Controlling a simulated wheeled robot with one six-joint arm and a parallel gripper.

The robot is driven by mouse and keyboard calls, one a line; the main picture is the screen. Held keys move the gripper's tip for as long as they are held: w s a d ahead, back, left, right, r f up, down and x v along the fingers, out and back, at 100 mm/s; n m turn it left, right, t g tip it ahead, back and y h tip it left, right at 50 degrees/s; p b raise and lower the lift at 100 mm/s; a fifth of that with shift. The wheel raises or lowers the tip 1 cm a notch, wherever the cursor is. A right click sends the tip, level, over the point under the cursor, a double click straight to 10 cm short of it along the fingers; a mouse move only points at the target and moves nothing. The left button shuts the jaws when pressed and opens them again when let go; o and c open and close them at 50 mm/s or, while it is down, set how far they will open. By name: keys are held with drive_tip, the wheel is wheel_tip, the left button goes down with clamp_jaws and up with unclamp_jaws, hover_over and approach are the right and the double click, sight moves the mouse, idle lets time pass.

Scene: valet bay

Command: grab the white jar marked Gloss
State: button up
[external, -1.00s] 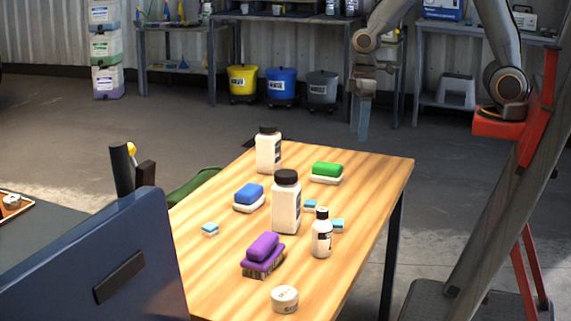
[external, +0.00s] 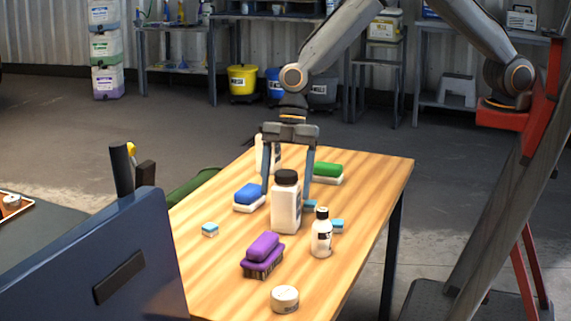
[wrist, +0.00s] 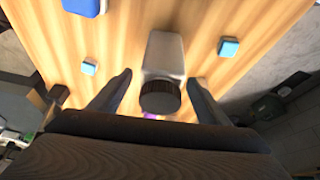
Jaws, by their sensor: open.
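A squat white jar (external: 285,299) stands upright at the table's near end in the external view. Its lettering is too small to read. My gripper (external: 286,193) is open and points down, farther back over the table, well apart from that jar. Its fingers appear on either side of a tall white bottle with a dark cap (external: 286,212). That bottle also shows between the open fingers in the wrist view (wrist: 165,55). Contact cannot be told. The squat jar is not seen in the wrist view.
A purple brush (external: 263,255) and a small black-capped bottle (external: 321,238) stand between my gripper and the squat jar. Another white bottle (external: 262,158) is partly hidden behind my gripper.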

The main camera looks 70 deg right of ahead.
sight(282, 220)
drive_tip(key=shift+p+x, duration=0.9)
drive_tip(key=shift+x, duration=1.5)
drive_tip(key=shift+s, duration=0.1)
drive_tip(key=c, duration=1.5)
